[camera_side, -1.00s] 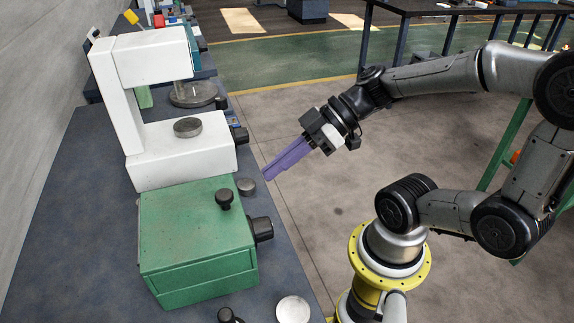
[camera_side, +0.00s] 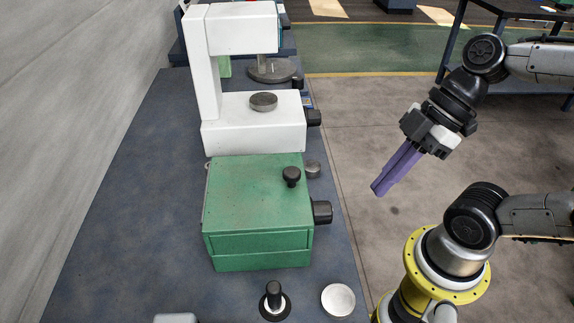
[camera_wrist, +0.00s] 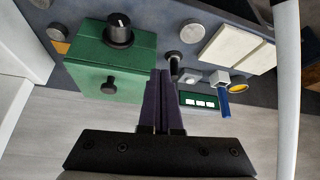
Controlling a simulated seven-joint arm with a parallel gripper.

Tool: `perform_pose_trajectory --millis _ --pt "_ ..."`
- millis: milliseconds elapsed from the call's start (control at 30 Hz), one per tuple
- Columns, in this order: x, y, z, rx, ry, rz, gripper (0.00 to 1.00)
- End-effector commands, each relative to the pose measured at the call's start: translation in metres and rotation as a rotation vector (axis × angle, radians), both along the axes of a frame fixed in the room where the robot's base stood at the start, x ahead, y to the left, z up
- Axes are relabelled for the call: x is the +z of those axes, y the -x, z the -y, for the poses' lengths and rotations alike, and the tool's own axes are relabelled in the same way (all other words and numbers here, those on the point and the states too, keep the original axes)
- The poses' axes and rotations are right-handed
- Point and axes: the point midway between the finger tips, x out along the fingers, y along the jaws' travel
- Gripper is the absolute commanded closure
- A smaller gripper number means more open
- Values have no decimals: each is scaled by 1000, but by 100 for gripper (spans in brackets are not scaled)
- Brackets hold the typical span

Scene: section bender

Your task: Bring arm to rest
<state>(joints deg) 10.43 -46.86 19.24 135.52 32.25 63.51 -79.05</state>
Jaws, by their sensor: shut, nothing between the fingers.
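My gripper (camera_side: 378,190) has long purple fingers that are closed together with nothing between them. In the side view it hangs over the open floor, to the right of the bench (camera_side: 115,200) and clear of it, pointing down and left. The fingers also show in the wrist view (camera_wrist: 160,75), side by side. The green machine box (camera_side: 258,212) sits on the bench with a black knob (camera_side: 291,177) on top and another knob (camera_side: 322,212) on its right side. In the wrist view the green box (camera_wrist: 90,60) lies left of the fingers.
A white machine (camera_side: 252,125) with a grey disc (camera_side: 263,102) stands behind the green box. A black-handled stamp-like part (camera_side: 273,300) and a pale round disc (camera_side: 338,300) lie at the bench's front. The floor (camera_side: 350,130) between bench and arm is clear.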

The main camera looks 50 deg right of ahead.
Motion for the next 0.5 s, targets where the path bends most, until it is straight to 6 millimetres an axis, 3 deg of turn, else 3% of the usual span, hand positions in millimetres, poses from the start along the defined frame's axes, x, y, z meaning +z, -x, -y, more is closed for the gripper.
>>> perform_pose_trajectory --millis 233,500 --pt "9 1 36 -330 137 -35 100" --pt "19 -11 75 -789 115 -9 100"
